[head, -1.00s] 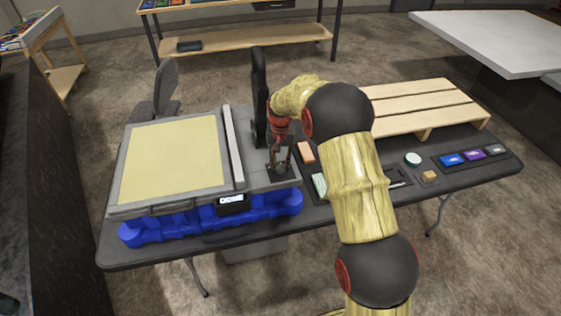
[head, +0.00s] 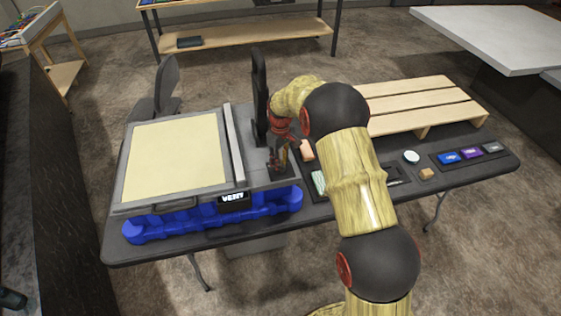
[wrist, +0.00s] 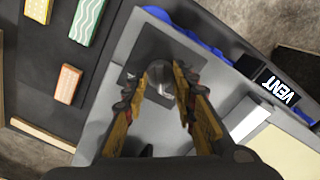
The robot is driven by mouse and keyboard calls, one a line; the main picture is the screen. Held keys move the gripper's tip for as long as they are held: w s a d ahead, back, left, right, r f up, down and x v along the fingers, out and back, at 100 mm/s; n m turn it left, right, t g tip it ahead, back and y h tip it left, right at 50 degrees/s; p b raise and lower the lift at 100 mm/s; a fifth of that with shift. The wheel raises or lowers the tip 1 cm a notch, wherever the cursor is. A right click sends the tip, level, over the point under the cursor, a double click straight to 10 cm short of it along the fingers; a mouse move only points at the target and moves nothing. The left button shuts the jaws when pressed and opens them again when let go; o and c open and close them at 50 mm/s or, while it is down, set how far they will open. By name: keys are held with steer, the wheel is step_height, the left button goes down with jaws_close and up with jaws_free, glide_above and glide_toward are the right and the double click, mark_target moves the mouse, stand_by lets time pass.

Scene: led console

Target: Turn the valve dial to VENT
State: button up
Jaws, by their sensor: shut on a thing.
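The valve dial (wrist: 160,72) is a round metallic knob on a dark square plate (wrist: 152,45) at the console's right side. My gripper (wrist: 157,88) is shut on the dial, with one finger on each side of it in the wrist view. In the head view my gripper (head: 278,162) points down at the console's right end and hides most of the dial. The small black display (head: 233,197) on the console's front edge reads VENT in white letters. The display (wrist: 281,88) also reads VENT in the wrist view. The grey console (head: 118,190) carries a cream panel (head: 175,155).
A tall dark upright piece (head: 260,95) stands just behind my gripper. A wooden pallet (head: 425,105) lies at the back right.

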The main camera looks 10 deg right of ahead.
steer(key=shift+n, duration=1.1)
steer(key=o, duration=1.2)
steer(key=shift+r, duration=0.1)
step_height(320, 180, up, 12)
steer(key=shift+f, duration=0.1)
